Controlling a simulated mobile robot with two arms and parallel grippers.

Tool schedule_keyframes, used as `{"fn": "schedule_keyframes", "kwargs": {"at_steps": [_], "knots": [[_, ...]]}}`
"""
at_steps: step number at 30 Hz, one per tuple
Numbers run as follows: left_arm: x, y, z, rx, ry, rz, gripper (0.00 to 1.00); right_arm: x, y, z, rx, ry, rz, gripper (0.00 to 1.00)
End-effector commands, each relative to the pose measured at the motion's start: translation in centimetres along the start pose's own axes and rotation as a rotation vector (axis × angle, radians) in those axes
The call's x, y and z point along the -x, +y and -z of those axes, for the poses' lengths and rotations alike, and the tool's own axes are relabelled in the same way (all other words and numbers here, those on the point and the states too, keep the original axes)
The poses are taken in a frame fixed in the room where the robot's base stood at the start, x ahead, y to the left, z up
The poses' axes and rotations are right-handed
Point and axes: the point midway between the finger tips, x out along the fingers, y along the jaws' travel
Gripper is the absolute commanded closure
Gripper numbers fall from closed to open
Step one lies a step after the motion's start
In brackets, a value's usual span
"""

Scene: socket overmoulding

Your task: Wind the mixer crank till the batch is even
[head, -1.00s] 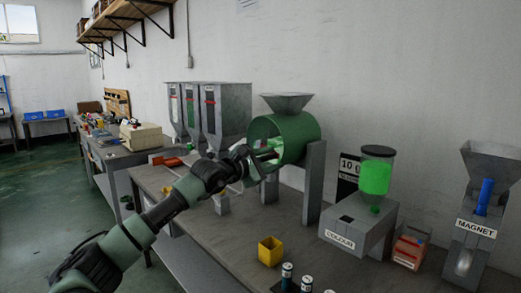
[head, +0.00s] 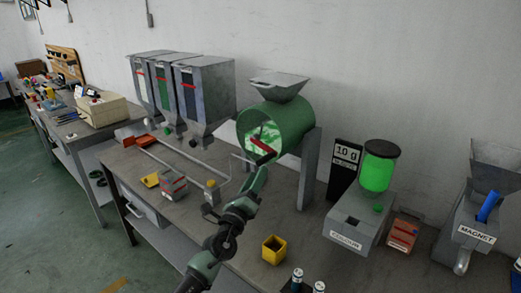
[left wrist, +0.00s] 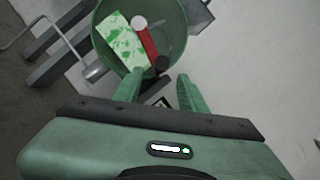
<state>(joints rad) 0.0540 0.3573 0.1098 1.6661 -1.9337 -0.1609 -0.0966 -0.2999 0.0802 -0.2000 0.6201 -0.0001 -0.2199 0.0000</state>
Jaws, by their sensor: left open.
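The mixer is a green drum (head: 290,122) with a grey hopper on top. A red crank arm (head: 262,146) shows across its open front. In the left wrist view the crank arm (left wrist: 147,42) runs from a white hub to a dark knob (left wrist: 162,64). The batch (left wrist: 122,40) inside is patchy green and white. My left gripper (head: 259,176) is just below the drum's front. In the left wrist view its two fingers (left wrist: 158,88) are apart and empty, with the knob beyond and between their tips; contact is not seen. My right gripper is not in view.
A thin bent rod (left wrist: 53,30) stands left of the drum. Three grey hoppers (head: 182,90) are behind it. A yellow cup (head: 273,249), the colour dispenser (head: 354,225), a display reading 10 (head: 345,157) and the magnet unit (head: 482,228) share the bench.

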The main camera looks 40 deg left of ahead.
Motion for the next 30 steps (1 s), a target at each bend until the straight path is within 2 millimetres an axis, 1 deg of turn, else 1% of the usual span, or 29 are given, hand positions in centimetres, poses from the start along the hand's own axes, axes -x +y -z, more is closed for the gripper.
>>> {"fn": "schedule_keyframes", "kwargs": {"at_steps": [4, 12, 15, 19, 26, 29, 30], "knots": [[-1.8, -0.1, -0.2, -0.002, -0.003, 0.001, 0.59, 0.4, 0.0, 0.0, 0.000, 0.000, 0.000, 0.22], [-6.1, -0.1, -0.1, -0.005, -0.001, 0.002, 0.59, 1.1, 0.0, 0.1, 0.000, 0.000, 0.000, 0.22], [-7.0, -0.1, -0.1, -0.004, 0.000, 0.002, 0.59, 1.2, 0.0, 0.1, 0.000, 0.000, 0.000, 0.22], [-7.6, -0.1, -0.1, -0.005, 0.000, 0.002, 0.59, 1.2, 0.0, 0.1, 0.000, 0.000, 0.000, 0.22], [-7.7, 0.0, 0.0, -0.005, 0.001, 0.001, 0.59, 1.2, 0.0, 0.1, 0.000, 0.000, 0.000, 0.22], [-7.7, 0.0, 0.0, -0.004, 0.001, 0.001, 0.84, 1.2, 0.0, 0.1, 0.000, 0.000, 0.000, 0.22], [-7.7, 0.0, 0.0, -0.004, 0.001, 0.001, 0.95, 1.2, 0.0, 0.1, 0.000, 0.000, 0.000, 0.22]]}}
